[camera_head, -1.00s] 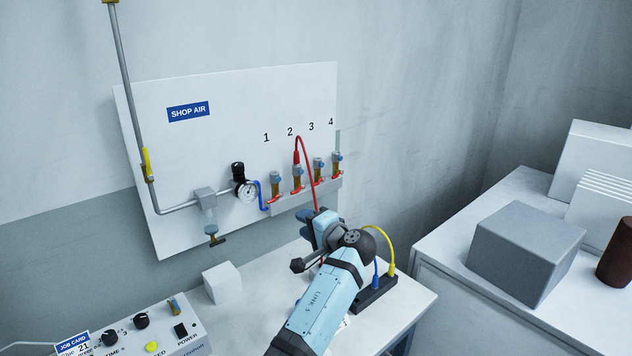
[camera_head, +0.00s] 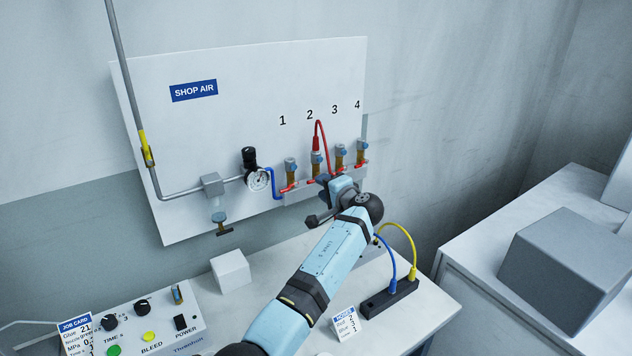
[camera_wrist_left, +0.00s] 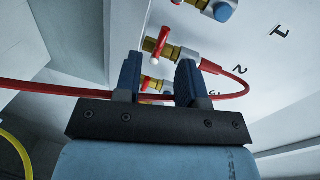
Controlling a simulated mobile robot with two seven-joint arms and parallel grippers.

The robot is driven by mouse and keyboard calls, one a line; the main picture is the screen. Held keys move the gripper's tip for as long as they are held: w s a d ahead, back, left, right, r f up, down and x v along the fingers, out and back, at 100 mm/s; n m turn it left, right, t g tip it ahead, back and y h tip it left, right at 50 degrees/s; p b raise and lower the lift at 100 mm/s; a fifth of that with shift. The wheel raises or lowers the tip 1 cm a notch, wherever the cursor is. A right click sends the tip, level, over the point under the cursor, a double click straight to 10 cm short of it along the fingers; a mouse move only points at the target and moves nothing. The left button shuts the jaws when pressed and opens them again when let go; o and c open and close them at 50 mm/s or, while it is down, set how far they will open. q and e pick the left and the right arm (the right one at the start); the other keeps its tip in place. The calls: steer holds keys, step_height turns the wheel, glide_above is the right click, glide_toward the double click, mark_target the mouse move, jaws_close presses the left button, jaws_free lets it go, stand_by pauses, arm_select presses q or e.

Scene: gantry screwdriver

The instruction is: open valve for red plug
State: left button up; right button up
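The red plug (camera_head: 316,143) sits on the outlet under number 2, and its red hose loops up and down behind my gripper. The valve below it has a red lever (camera_head: 312,178). In the left wrist view the red plug (camera_wrist_left: 210,67) is on the brass valve, whose red lever (camera_wrist_left: 160,45) shows just beyond the gap between the fingers. My left gripper (camera_head: 326,184) is close in front of the manifold. In the left wrist view its fingers (camera_wrist_left: 160,68) are apart, with nothing clearly held; contact with the lever cannot be told. My right gripper is not in view.
Neighbouring valves stand close by, under numbers 1 (camera_head: 290,172), 3 (camera_head: 340,155) and 4 (camera_head: 362,150). A pressure gauge (camera_head: 258,179) is left of them. A black block (camera_head: 388,298) with blue and yellow cables and a white cube (camera_head: 230,270) are on the bench.

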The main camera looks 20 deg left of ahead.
arm_select(q)
steer(key=shift+x, duration=2.3)
